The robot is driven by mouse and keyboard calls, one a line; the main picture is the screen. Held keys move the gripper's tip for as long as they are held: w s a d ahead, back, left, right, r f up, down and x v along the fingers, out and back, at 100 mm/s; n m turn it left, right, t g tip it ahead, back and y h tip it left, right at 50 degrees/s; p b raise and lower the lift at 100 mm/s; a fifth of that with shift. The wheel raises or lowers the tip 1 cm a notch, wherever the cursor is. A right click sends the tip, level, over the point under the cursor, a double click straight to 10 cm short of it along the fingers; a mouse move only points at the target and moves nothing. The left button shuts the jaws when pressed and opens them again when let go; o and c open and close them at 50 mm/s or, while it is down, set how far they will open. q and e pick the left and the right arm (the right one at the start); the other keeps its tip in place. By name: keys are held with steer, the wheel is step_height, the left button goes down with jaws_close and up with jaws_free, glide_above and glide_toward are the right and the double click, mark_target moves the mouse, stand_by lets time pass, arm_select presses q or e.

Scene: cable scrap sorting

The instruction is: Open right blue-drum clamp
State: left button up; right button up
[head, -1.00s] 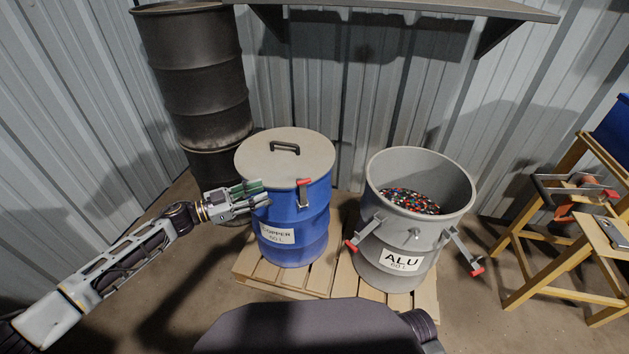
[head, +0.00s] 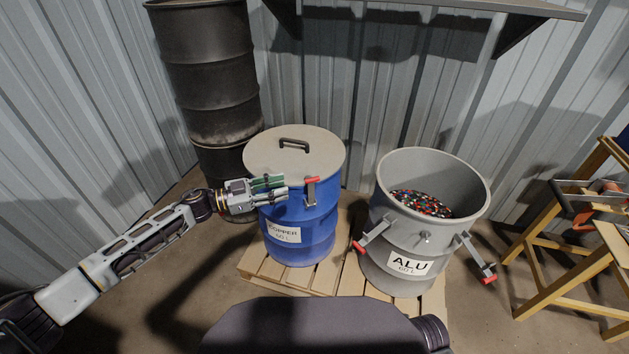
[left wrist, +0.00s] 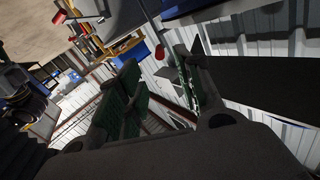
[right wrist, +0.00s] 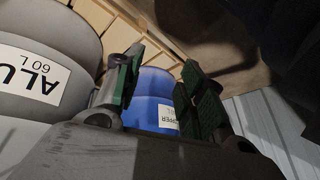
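The blue drum (head: 318,225), labelled COPPER, has a grey lid (head: 270,158) with a black handle. A clamp (head: 310,193) with a red grip sits upright at the lid's front edge, against the drum wall. My left gripper (head: 286,187) is left of this clamp, in front of the drum, with a small gap to it. Its fingers (left wrist: 160,95) stand apart in the left wrist view, and I see nothing held. My right gripper (right wrist: 158,85) is open and empty; the blue drum (right wrist: 155,95) shows beyond its fingers. Any clamp behind my left gripper is hidden.
A dark drum stack (head: 205,75) is behind left. A wooden stand (head: 560,245) is right.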

mark_target(314, 179)
arm_select(q)
steer(key=b+x, duration=0.2)
steer(key=x, duration=0.7)
steer(key=shift+d+b, duration=0.25)
steer(key=shift+b, duration=0.05)
steer(key=shift+x, duration=0.95)
arm_select(e)
step_height(314, 179, down, 7)
steer(key=a+t+y, duration=0.1)
steer(key=shift+w+a+m, duration=0.15)
steer(key=shift+a+m, duration=0.05)
steer(key=shift+m, duration=0.1)
arm_select(q)
jaws_close()
arm_select(e)
steer(key=shift+r, duration=0.2)
